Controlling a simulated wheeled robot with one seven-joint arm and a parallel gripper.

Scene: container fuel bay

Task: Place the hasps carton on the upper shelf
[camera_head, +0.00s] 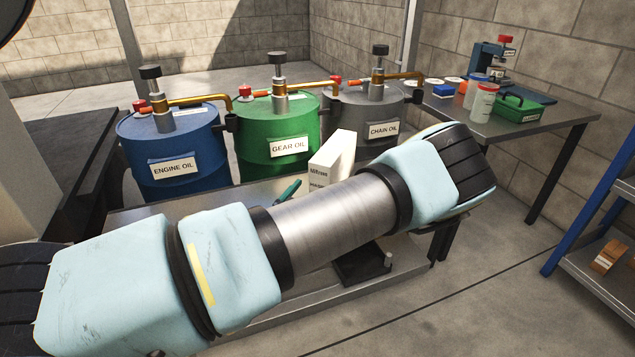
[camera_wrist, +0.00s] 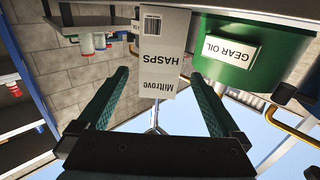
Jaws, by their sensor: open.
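The hasps carton (camera_head: 333,160) is a white box standing upright on the metal bench (camera_head: 150,212) in front of the oil drums. In the wrist view, which is upside down, its HASPS label and barcode face me on the carton (camera_wrist: 160,50). My gripper (camera_wrist: 159,74) is open, its two green fingers spread either side of the carton's line, with a gap on both sides. The carton is not held. In the head view my arm hides most of the gripper; a green fingertip shows left of the carton. The blue-framed shelf unit's upper shelf (camera_head: 624,184) shows partly at the right edge.
Blue, green and grey drums (camera_head: 275,135) with pumps stand close behind the carton. A metal table (camera_head: 525,125) with jars, a green tray (camera_head: 519,107) and a small press is at back right. Brown boxes (camera_head: 608,256) sit on the lower shelf. Open floor lies between bench and shelves.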

